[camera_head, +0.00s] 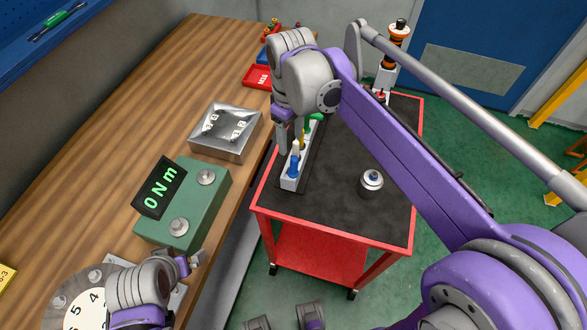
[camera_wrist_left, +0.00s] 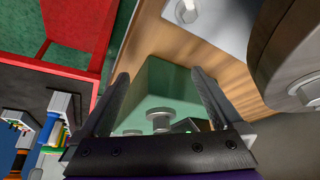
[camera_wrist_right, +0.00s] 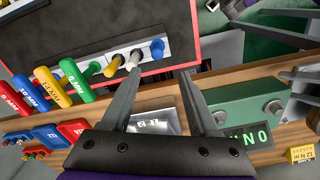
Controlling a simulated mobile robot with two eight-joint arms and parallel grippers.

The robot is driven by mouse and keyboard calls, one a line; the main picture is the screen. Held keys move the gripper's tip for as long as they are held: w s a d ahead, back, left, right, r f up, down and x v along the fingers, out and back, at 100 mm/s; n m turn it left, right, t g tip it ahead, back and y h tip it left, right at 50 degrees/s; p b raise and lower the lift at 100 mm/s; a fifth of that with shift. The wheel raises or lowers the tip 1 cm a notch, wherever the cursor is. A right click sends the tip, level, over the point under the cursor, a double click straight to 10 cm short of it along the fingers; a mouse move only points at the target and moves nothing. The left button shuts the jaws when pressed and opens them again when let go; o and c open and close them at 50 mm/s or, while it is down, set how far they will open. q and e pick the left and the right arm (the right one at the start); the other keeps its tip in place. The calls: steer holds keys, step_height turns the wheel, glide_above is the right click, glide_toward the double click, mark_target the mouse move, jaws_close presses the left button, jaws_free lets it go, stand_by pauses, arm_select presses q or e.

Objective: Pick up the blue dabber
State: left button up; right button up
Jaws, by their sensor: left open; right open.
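The blue dabber (camera_head: 293,167) stands in a white rack (camera_head: 289,184) on the red cart, at the end nearer the camera. In the right wrist view the blue dabber (camera_wrist_right: 157,48) is at the end of a row, just beyond the fingertips. A pale piece (camera_wrist_right: 133,60) stands beside it, partly behind a finger. My right gripper (camera_head: 288,140) points down over the rack, open and empty; it also shows in the right wrist view (camera_wrist_right: 160,70). My left gripper (camera_head: 195,260) is open and empty near the green torque box, well away from the rack.
The green torque box (camera_head: 205,217) reads 0 Nm on the wooden bench (camera_head: 150,100), near a metal box (camera_head: 225,146). Labelled coloured handles (camera_wrist_right: 75,73) lie left of my right fingers.

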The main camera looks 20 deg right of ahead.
mark_target(294, 158)
step_height(294, 158, down, 5)
steer(key=shift+f, duration=0.1)
steer(key=f, duration=0.5)
steer(key=shift+d+f, duration=0.3)
jaws_close()
